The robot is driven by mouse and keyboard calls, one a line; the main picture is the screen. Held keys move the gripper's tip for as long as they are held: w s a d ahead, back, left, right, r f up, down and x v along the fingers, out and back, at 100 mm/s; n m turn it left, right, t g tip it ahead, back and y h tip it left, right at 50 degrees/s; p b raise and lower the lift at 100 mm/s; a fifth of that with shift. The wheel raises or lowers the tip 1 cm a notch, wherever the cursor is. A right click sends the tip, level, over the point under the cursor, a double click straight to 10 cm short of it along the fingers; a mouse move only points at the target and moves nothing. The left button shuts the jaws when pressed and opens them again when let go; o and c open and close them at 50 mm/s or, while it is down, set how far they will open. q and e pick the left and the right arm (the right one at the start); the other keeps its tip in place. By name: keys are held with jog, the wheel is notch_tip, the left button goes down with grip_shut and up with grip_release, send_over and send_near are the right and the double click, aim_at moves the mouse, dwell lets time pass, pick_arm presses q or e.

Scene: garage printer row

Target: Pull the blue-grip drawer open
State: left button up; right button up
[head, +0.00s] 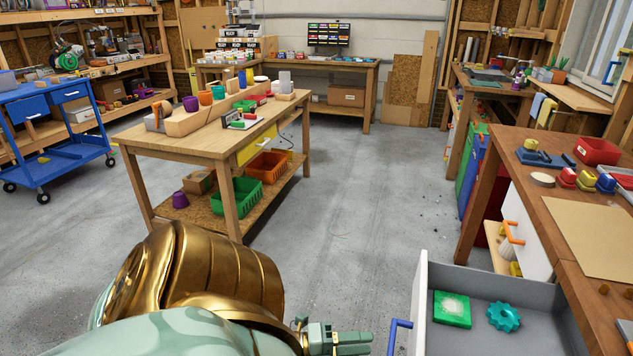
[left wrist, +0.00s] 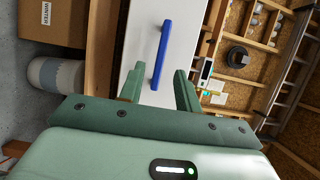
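The blue-grip drawer (head: 420,305) stands pulled out from the wooden bench at the lower right of the head view, its grey inside showing. A green block (head: 452,309) and a teal gear (head: 504,317) lie in it. Its blue grip (head: 398,337) is on the white front, which also shows in the left wrist view with the grip (left wrist: 161,55). My left gripper (head: 352,342) is left of the grip with a gap between them. In the left wrist view my left gripper (left wrist: 160,84) has its fingers apart, the grip ahead between them, not clasped. My right gripper is not in view.
The bench (head: 497,190) above holds a red bin (head: 597,151) and small parts. An orange grip (head: 513,232) is on a white front below its top. A wooden table (head: 175,145) stands at left centre. The floor between is clear.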

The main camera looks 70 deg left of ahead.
pick_arm(q)
jog(key=v, duration=0.9)
